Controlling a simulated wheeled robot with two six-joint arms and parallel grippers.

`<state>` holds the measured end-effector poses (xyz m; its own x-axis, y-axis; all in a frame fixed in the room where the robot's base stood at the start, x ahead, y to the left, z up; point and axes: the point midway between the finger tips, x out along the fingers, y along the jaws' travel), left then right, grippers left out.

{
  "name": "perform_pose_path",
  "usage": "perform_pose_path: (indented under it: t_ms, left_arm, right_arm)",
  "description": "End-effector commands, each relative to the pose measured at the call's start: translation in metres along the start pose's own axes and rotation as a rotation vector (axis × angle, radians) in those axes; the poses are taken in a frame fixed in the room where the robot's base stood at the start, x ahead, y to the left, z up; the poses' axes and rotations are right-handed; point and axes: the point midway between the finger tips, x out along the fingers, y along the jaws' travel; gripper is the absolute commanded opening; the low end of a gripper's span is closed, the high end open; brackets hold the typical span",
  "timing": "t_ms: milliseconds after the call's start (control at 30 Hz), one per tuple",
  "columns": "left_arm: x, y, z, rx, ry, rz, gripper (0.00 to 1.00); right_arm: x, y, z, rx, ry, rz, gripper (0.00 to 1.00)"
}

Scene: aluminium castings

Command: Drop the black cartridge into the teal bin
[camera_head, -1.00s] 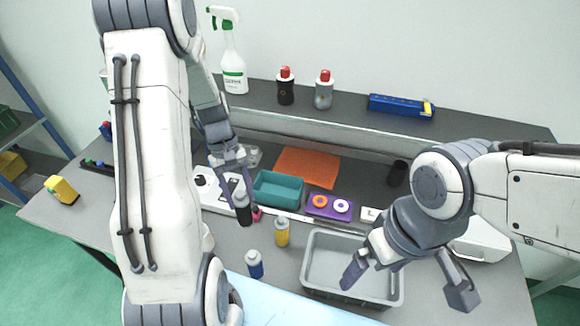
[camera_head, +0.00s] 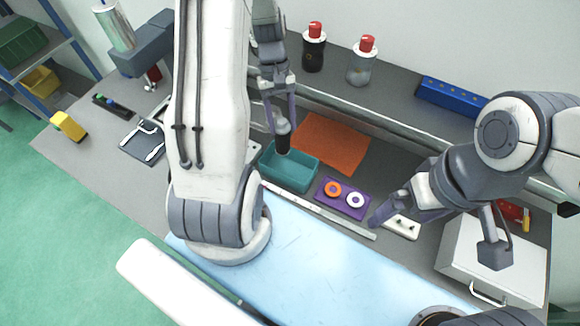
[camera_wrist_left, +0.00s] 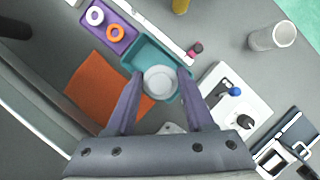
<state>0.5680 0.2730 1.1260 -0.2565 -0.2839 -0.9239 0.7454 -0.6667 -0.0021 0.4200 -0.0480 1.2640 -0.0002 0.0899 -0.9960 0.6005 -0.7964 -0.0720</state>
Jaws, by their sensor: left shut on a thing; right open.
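The black cartridge (camera_head: 283,142) hangs upright in my left gripper (camera_head: 281,116), which is shut on it. It is over the teal bin (camera_head: 302,178), its lower end near the bin's opening. In the left wrist view, the cartridge's pale round top (camera_wrist_left: 160,82) sits between the fingertips of my left gripper (camera_wrist_left: 160,88), with the teal bin (camera_wrist_left: 138,54) behind it. Whether the cartridge touches the bin cannot be told. My right gripper (camera_head: 434,232) is open and empty at the right, over the front of the bench.
An orange mat (camera_head: 332,143) lies behind the bin. A purple holder (camera_head: 343,204) with an orange and a white ring is to its right. A white case (camera_head: 490,258) stands at far right. Two red-capped bottles (camera_head: 314,50) (camera_head: 362,62) stand on the shelf.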

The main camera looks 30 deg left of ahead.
Motion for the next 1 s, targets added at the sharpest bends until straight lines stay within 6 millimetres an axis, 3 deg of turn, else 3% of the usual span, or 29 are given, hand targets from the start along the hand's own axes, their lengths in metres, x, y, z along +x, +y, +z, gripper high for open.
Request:
perform_pose_path:
  t_ms: [33, 300, 633, 667, 733, 1000]
  left_arm:
    - [0.011, 0.001, -0.004, 0.001, 0.0, 0.0, 0.0]
    - [0.037, 0.0, -0.015, 0.001, 0.0, 0.0, 0.0]
    - [0.039, -0.001, -0.016, -0.001, 0.0, 0.0, 0.0]
    - [0.039, -0.001, -0.016, -0.001, 0.0, 0.0, 0.61]
    - [0.038, -0.001, -0.016, -0.001, 0.0, 0.0, 0.88]
    - [0.038, -0.001, -0.016, -0.001, 0.0, 0.0, 0.88]
  right_arm:
    - [0.011, 0.001, 0.001, -0.001, 0.0, 0.0, 1.0]
    - [0.037, 0.003, 0.002, 0.003, 0.0, 0.0, 1.0]
    - [0.037, 0.003, 0.002, 0.004, 0.0, 0.0, 1.0]
    - [0.037, 0.003, 0.002, 0.004, 0.0, 0.0, 1.0]
    - [0.037, 0.003, 0.002, 0.004, 0.0, 0.0, 1.0]
    - [0.037, 0.003, 0.002, 0.004, 0.0, 0.0, 1.0]
